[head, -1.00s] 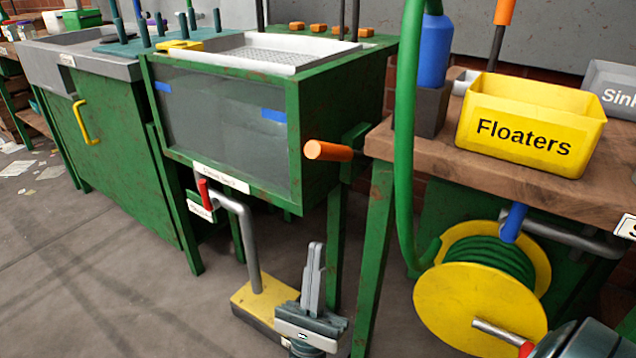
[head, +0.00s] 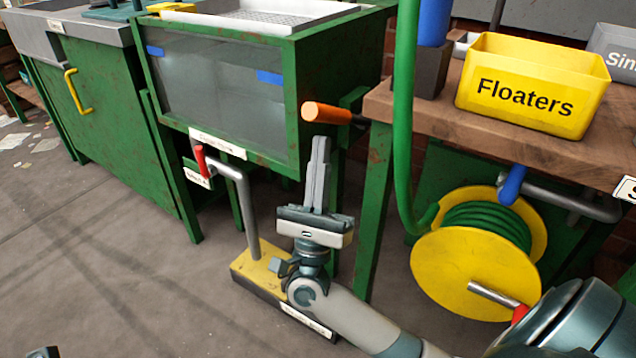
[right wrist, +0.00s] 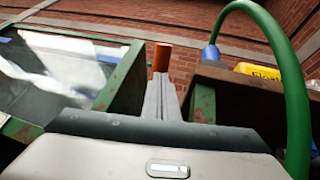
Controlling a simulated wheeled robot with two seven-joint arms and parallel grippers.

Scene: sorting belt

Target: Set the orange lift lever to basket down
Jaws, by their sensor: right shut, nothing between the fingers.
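The orange lift lever (head: 327,113) sticks out to the left from a dark rod at the right side of the green-framed tank (head: 292,125). It lies nearly level. In the right wrist view its orange grip (right wrist: 162,57) shows just beyond the fingertips. My right gripper (head: 321,142) points up, shut and empty, just below the grip in the picture; I cannot tell whether they touch. It also shows in the right wrist view (right wrist: 162,82). A metal tray (head: 262,15) sits on top of the tank. A small dark part at the bottom left edge may be my left gripper (head: 42,352).
A red-handled grey pipe (head: 247,205) rises from a yellow base (head: 258,268) left of my right arm. A green hose (head: 402,150) and yellow reel (head: 440,275) are at the right. The workbench (head: 410,107) holds a yellow Floaters bin (head: 530,95).

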